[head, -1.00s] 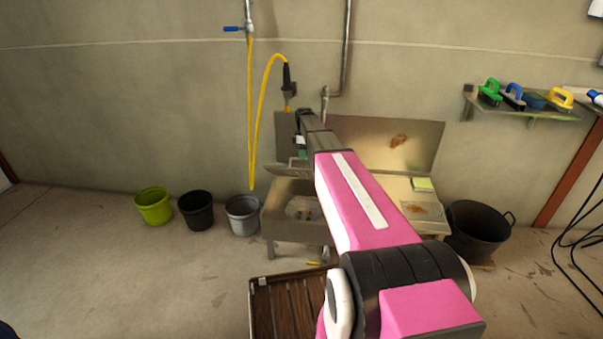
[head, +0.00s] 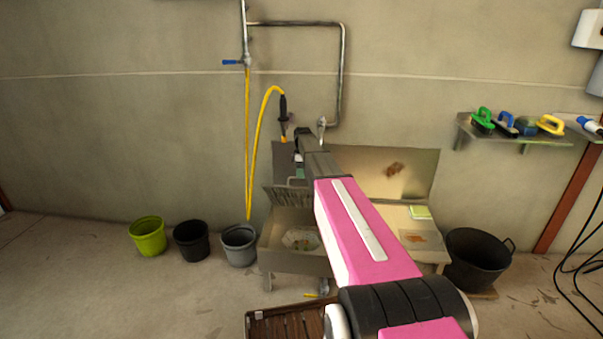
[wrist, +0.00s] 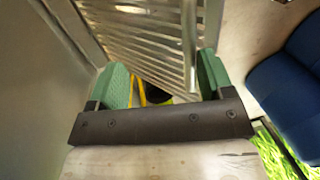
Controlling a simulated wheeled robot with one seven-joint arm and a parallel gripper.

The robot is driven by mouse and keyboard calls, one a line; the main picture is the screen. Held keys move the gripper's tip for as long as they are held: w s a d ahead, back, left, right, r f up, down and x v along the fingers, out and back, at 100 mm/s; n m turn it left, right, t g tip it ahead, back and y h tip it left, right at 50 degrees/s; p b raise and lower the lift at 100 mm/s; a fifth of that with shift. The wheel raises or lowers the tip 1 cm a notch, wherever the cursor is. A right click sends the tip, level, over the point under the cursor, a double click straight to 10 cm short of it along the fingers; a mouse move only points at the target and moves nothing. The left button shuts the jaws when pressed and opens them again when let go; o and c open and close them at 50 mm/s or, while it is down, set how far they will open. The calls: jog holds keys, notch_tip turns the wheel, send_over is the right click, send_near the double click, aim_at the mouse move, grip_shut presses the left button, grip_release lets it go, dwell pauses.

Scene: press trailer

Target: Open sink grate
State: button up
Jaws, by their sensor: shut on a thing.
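The metal sink grate (head: 288,196) is tilted up steeply at the back left of the sink (head: 292,259), and the basin in front of it is uncovered. In the wrist view the slatted grate (wrist: 150,40) fills the top middle, with a bar running between the green finger pads. My gripper (wrist: 164,78) is shut on the grate. In the head view my gripper (head: 299,168) is small and partly hidden by my pink arm. The exact contact between pads and grate is hard to see.
A yellow hose (head: 248,150) hangs on the wall left of the sink. Buckets, including a grey one (head: 239,245), stand on the floor at left. A large black tub (head: 474,262) stands at right. A slatted brown rack (head: 285,322) lies in front.

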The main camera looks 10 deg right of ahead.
jog(key=shift+o, duration=0.9)
jog(key=shift+w+d+f, duration=0.2)
jog(key=shift+w+f, duration=0.05)
jog(key=shift+w, duration=0.2)
jog(key=shift+c, duration=0.3)
jog(key=shift+s+r, duration=0.1)
jog(key=shift+s, duration=0.05)
jog(key=shift+c, duration=0.9)
jog(key=shift+r, duration=0.3)
jog(key=shift+c, duration=0.7)
jog(key=r, duration=0.4)
jog(key=shift+s+a, duration=0.1)
jog(key=shift+s, duration=0.1)
jog(key=shift+c, duration=0.6)
jog(key=s+a+r, duration=0.5)
jog(key=a+r, duration=0.1)
jog(key=a, duration=0.4)
jog(key=shift+s+a+r, duration=0.25)
jog(key=shift+a+r, duration=0.05)
jog(key=shift+r, duration=0.1)
jog(key=shift+s, duration=0.1)
